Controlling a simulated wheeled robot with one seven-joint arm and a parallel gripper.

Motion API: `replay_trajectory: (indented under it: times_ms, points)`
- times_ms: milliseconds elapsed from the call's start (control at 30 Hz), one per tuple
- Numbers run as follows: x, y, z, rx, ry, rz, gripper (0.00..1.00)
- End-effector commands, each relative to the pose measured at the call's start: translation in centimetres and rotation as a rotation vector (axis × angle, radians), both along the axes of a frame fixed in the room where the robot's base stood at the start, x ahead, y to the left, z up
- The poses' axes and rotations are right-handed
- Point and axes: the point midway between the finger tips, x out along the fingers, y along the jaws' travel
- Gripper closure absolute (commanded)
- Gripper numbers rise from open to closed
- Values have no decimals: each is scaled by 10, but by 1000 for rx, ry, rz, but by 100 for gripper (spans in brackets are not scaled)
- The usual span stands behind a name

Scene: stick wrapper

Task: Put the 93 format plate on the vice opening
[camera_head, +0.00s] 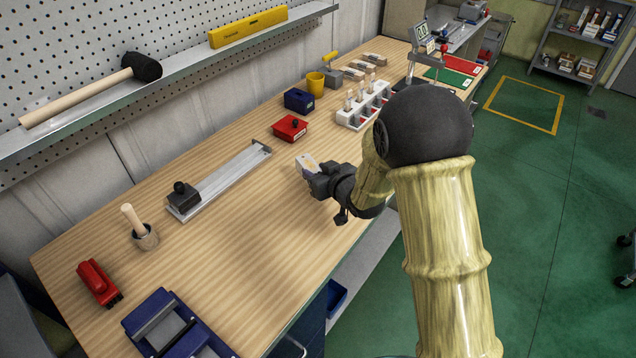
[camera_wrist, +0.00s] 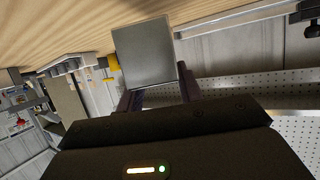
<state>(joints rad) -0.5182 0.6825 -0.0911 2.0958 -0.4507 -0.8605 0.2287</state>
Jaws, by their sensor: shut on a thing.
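My gripper (camera_head: 312,177) is over the middle of the workbench, shut on a small pale plate (camera_head: 306,163). In the wrist view the plate shows as a flat grey square (camera_wrist: 145,52) between the two fingers (camera_wrist: 158,97). A number on it is too small to read. The blue vice (camera_head: 165,322) is at the near left end of the bench, well apart from my gripper. A grey strip runs between its blue parts, and the picture's lower edge cuts it off.
A metal rail with a black block (camera_head: 183,197) lies left of my gripper. A red box (camera_head: 290,128), blue box (camera_head: 299,100) and white rack (camera_head: 362,110) stand behind. A mortar (camera_head: 146,238) and red tool (camera_head: 97,283) stand near the vice. Bare wood (camera_head: 240,240) lies between.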

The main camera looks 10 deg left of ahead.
Motion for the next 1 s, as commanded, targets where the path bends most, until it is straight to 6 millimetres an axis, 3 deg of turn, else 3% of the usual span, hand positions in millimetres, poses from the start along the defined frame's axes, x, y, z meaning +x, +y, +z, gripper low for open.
replay_trajectory:
  times_ms: [400,800,833,900,1000]
  points:
    - [1,-2,-39,0,-2,-4,100]
    - [1,0,-44,2,-2,-1,100]
    - [0,-1,-44,0,0,-1,58]
    - [0,-1,-44,0,0,-1,44]
    - [0,-1,-44,-1,0,-1,42]
